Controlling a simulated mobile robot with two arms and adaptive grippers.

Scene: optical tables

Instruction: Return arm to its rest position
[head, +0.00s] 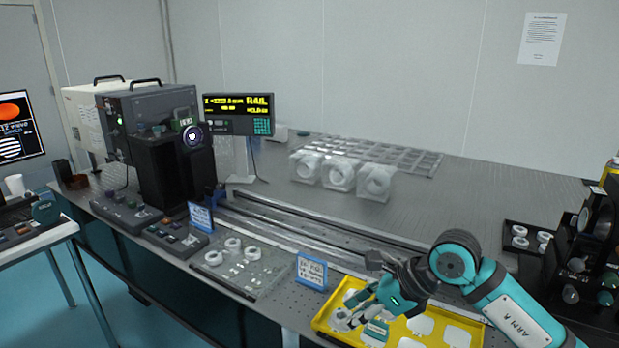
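My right arm (515,305), teal and dark grey with a label reading ARM R, reaches in from the lower right. Its gripper (358,308) is low over the left part of a yellow tray (325,322) at the table's front edge. A pale round piece (341,319) shows by the fingertips; I cannot tell whether it is held or lies in the tray. The finger opening is too small and overlapped to read. My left gripper cannot be made out in this view.
A rail (300,232) runs along the table (470,195) behind the tray. Clear blocks with rings (340,174) stand behind it. A clear plate with white rings (255,275) and a blue-framed sign (312,271) are left of the tray. Dark optics (590,245) crowd the right.

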